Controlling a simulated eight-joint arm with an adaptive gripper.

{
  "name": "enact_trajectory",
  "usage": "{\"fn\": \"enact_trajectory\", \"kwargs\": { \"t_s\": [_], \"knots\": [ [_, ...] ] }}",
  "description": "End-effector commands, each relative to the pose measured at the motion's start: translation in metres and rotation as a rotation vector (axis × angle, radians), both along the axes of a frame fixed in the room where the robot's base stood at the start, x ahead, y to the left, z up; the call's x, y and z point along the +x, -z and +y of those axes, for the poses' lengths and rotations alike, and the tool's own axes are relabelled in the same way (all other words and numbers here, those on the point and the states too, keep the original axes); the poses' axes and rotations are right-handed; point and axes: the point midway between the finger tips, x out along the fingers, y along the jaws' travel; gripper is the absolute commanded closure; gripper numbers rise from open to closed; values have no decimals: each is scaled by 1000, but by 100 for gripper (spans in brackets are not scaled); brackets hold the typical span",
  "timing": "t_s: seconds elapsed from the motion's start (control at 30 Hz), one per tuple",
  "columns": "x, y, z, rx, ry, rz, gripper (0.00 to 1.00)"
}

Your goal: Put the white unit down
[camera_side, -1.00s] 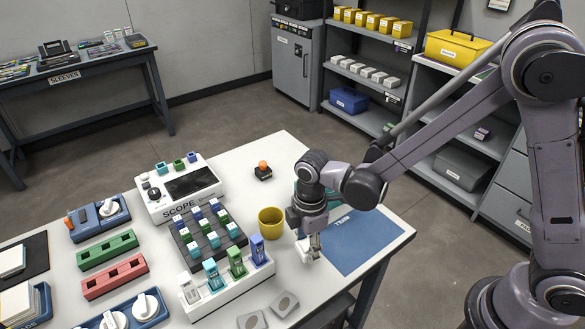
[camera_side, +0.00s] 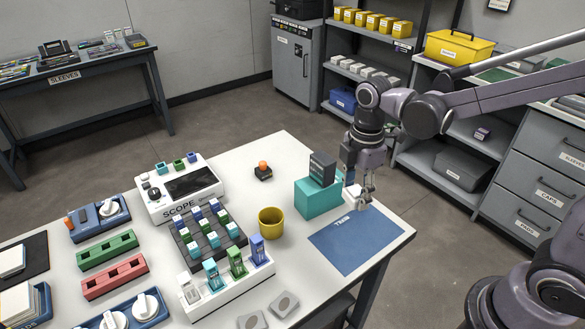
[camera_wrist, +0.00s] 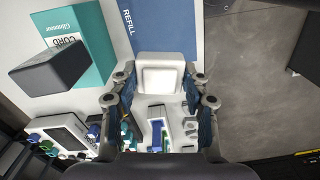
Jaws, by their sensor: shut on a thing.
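The white unit (camera_wrist: 160,75) is a squarish white block with a raised pale face, seen between my fingers in the wrist view. My gripper (camera_wrist: 160,98) is shut on it from both sides. In the side view my gripper (camera_side: 362,200) is above the far right part of the table, beside the teal box and over the back edge of the blue mat. The white unit (camera_side: 353,193) shows there only as a small pale patch, partly hidden by the fingers. The blue mat (camera_side: 357,243) is bare in front of the gripper.
A teal box (camera_side: 318,198) with a dark block (camera_side: 322,168) on top stands close left of my gripper. A yellow cup (camera_side: 271,222), a rack (camera_side: 235,290) of coloured units and a scope (camera_side: 180,187) stand further left. The table's right edge is close by.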

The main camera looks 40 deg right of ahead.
Motion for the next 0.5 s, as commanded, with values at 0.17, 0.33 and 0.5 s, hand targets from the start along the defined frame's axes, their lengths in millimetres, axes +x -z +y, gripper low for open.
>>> {"fn": "enact_trajectory", "kwargs": {
  "t_s": [0.17, 0.33, 0.5],
  "knots": [
    [0, -34, 0, 0, 0, 0, 85],
    [0, -60, 0, 0, 0, 0, 85],
    [0, -82, 0, 0, 0, 0, 85]
  ]
}}
